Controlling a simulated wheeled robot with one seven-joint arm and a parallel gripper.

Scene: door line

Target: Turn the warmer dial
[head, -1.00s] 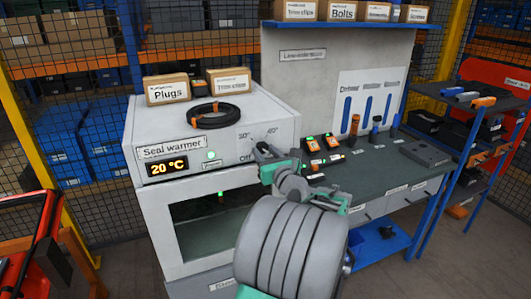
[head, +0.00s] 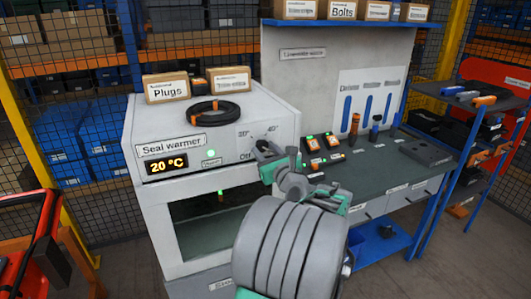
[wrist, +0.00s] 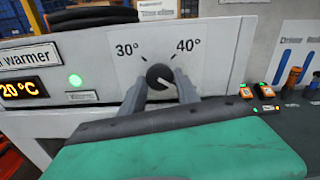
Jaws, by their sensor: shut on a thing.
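The white seal warmer (head: 215,135) stands on the left of the bench, with a lit display reading 20 °C (head: 166,163) and a green lamp (head: 211,153). Its round dark dial (wrist: 160,76) is in the middle of the wrist view, below and between the 30° and 40° marks. A pale pointer mark on the dial seems to point to the lower right. My gripper (wrist: 161,88) is at the warmer's front, one finger on each side of the dial, shut on it.
The green workbench (head: 385,172) to the right holds small orange devices (head: 312,143) and tool handles close to my arm. A blue shelf cart (head: 470,130) stands farther right.

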